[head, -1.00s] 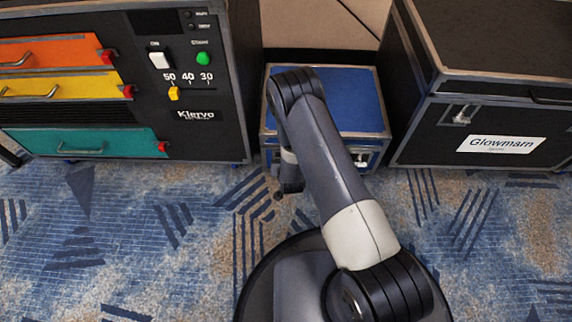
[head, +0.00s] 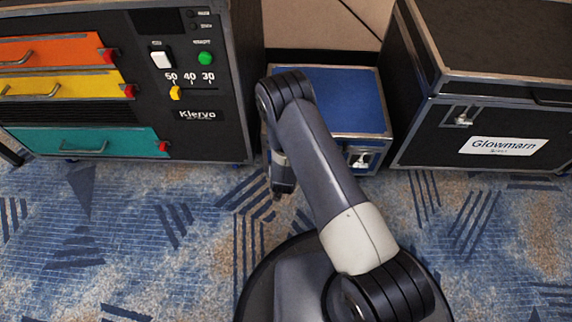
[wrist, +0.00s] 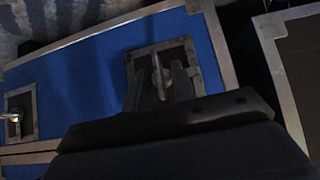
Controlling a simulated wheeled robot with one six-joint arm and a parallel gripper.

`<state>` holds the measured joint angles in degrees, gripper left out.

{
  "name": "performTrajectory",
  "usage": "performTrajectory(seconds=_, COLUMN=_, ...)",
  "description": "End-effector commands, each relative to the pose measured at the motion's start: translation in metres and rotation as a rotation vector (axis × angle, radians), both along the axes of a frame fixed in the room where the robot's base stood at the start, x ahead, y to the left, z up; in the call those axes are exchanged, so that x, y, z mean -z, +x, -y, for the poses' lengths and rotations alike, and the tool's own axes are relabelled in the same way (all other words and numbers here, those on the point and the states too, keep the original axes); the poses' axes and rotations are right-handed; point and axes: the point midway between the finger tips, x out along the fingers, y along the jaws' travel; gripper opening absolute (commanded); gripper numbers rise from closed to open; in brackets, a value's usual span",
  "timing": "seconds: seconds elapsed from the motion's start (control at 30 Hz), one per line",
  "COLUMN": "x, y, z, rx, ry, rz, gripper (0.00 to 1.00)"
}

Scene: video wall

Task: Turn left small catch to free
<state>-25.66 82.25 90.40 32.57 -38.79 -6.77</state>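A low blue case (head: 345,100) with metal edges stands between two black cases. Its front carries two small catches. In the wrist view, the left catch (wrist: 158,72) is a metal tab on a dark square plate, in front of my gripper (wrist: 158,82). My gripper is open, with one finger on either side of the tab; I cannot tell whether they touch it. The other catch (wrist: 17,118) is at the left edge of the wrist view, and shows in the head view (head: 364,158). In the head view my arm hides the left catch.
A black Klervo cabinet (head: 205,135) with coloured drawers stands close on the left. A black Glowmarn case (head: 430,135) stands close on the right. Patterned carpet (head: 150,235) in front is clear.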

Motion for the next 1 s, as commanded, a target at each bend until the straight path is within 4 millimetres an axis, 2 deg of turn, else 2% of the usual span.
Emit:
performTrajectory(seconds=0.27, x=-0.001, y=-0.001, z=0.0, rx=0.0, ry=0.0, rz=-0.002, gripper=0.28)
performTrajectory(seconds=0.37, x=-0.007, y=-0.006, z=0.0, rx=-0.001, ry=-0.001, rz=-0.002, gripper=0.28)
performTrajectory(seconds=0.8, x=-0.066, y=-0.063, z=-0.003, rx=-0.001, ry=-0.001, rz=-0.001, gripper=0.28)
performTrajectory(seconds=1.0, x=-0.076, y=-0.075, z=-0.004, rx=0.0, ry=0.0, rz=0.0, gripper=0.28)
